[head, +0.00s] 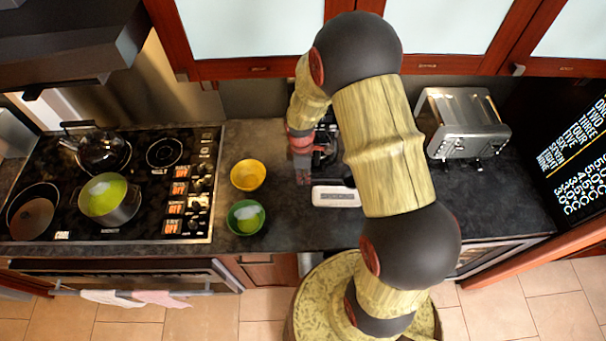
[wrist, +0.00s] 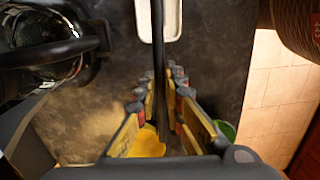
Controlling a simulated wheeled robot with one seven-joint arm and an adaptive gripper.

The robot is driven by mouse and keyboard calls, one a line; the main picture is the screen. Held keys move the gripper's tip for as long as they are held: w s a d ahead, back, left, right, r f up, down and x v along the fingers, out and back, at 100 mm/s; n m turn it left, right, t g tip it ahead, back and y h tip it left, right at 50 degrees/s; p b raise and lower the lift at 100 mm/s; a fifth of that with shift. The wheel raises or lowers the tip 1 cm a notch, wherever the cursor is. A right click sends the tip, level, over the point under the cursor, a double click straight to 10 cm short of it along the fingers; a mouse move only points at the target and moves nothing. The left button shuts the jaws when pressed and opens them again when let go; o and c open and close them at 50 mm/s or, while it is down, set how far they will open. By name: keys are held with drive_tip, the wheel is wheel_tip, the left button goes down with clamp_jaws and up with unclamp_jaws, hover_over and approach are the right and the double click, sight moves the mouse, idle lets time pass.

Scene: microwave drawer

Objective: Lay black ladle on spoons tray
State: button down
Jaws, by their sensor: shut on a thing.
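My gripper (wrist: 160,88) is shut on the thin black handle of the black ladle (wrist: 157,45), which runs between the fingers in the wrist view. The handle reaches up across the white spoons tray (wrist: 173,20); I cannot tell whether it touches it. The ladle's bowl end is not clearly visible. In the head view the spoons tray (head: 335,197) lies on the dark counter near its front edge. My gripper (head: 303,174) is just left of it, seen from above, and the ladle is not distinct there.
A yellow bowl (head: 248,175) and a green bowl (head: 246,217) stand left of my gripper. A glass-and-black appliance (wrist: 45,45) is close at left in the wrist view. A toaster (head: 466,122) stands at right, a stove (head: 120,185) with pots at left.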

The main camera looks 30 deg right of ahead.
drive_tip(key=shift+f, duration=0.1)
drive_tip(key=shift+f+b, duration=2.9)
drive_tip(key=shift+f, duration=1.3)
drive_tip(key=c, duration=1.8)
unclamp_jaws()
drive_tip(key=shift+s, duration=0.1)
drive_tip(key=shift+o, duration=1.2)
drive_tip(key=o, duration=0.3)
drive_tip(key=shift+o, duration=0.2)
drive_tip(key=r, duration=1.2)
drive_tip(key=shift+a, duration=0.2)
